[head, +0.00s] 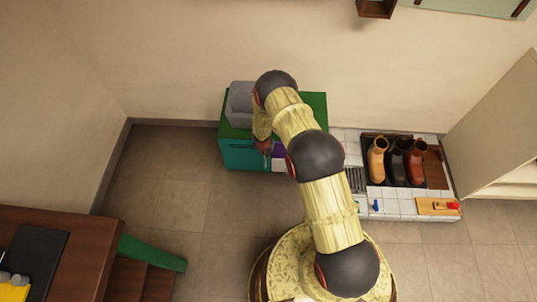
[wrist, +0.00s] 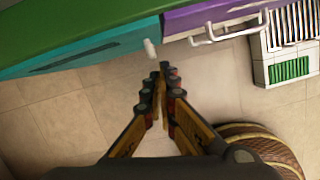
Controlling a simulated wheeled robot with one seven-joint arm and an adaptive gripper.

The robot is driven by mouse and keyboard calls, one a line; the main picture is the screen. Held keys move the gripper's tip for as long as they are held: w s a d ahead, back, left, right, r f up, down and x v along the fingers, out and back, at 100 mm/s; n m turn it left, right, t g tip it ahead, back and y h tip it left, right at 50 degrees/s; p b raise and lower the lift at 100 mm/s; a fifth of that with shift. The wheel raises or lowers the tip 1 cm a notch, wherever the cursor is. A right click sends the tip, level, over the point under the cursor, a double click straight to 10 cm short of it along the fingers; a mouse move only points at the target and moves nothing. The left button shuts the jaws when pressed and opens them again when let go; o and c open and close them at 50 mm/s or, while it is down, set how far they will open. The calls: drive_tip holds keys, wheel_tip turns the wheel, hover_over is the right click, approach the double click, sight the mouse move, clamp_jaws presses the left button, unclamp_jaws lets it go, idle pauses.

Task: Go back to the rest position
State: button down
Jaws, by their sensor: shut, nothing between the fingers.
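My gripper (wrist: 164,72) points down over the tiled floor in the wrist view, its fingertips together with nothing between them. It is beside the front of a green-topped cabinet (head: 312,103), which has a teal drawer (wrist: 90,50) and a purple drawer (wrist: 212,15). In the wrist view the fingertips appear just below a small white knob (wrist: 151,48) at the teal drawer's end. In the head view my arm bends over the cabinet and hides part of its front and top; the fingertips are hard to make out there.
A grey object (head: 240,103) sits on the cabinet top. To the right, a low tiled platform (head: 400,207) holds several boots (head: 398,162) in a dark tray and a small wooden board (head: 432,207). A brown desk (head: 75,250) stands at lower left. The floor (head: 170,190) left of the cabinet is clear.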

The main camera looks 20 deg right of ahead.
drive_tip(key=p+v, duration=0.1)
drive_tip(key=v, duration=0.5)
drive_tip(key=shift+s+d+p, duration=0.2)
drive_tip(key=shift+s+p, duration=0.1)
drive_tip(key=shift+s, duration=0.1)
drive_tip(key=s+d+m+g+h, duration=0.2)
drive_tip(key=s+d+m, duration=0.2)
drive_tip(key=s+m, duration=0.35)
drive_tip(key=s+d+r+m+g, duration=0.1)
drive_tip(key=s+r+m, duration=0.15)
drive_tip(key=r, duration=0.35)
drive_tip(key=s+r+m+g, duration=0.1)
drive_tip(key=s+r+m, duration=0.1)
drive_tip(key=r+m, duration=0.35)
drive_tip(key=s+a+r+m+t+y, duration=0.1)
drive_tip(key=s+r, duration=0.6)
drive_tip(key=r, duration=1)
drive_tip(key=s+a+r+m+t+y, duration=0.1)
drive_tip(key=s+a+r+m+t, duration=0.3)
drive_tip(key=r, duration=1.3)
drive_tip(key=s+a+r+m+t+y, duration=0.1)
drive_tip(key=s+a+r+m, duration=0.3)
drive_tip(key=r, duration=1.4)
drive_tip(key=s+m+t, duration=0.1)
drive_tip(key=s+m, duration=0.3)
drive_tip(key=s, duration=0.2)
drive_tip(key=shift+s+a+y, duration=0.3)
